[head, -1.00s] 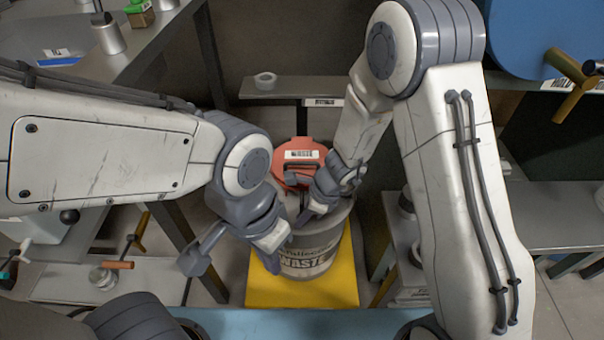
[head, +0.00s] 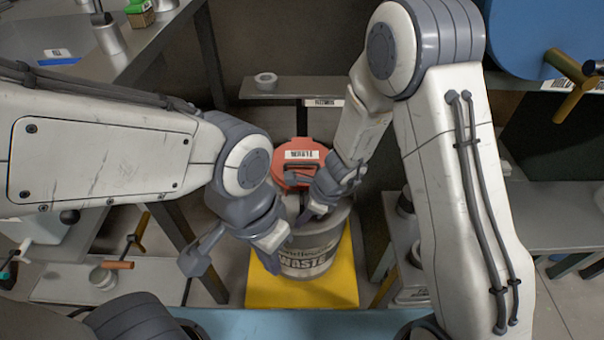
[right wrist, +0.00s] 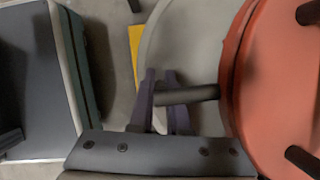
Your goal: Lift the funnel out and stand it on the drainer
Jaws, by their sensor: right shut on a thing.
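A grey waste bucket (head: 308,262) stands on a yellow mat (head: 345,290) in the head view. A round red lid (head: 292,182) with a white label is at the back of the bucket's mouth; it also shows in the right wrist view (right wrist: 275,80). My right gripper (head: 306,216) is over the bucket, and its fingers (right wrist: 160,98) are shut on a dark bar (right wrist: 195,94) that reaches out from the red lid. My left gripper (head: 235,264) is open and empty at the bucket's left front side.
A dark-topped table (head: 75,62) is at the back left. A blue drum (head: 535,35) is at the upper right. My arms crowd the space on both sides of the bucket.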

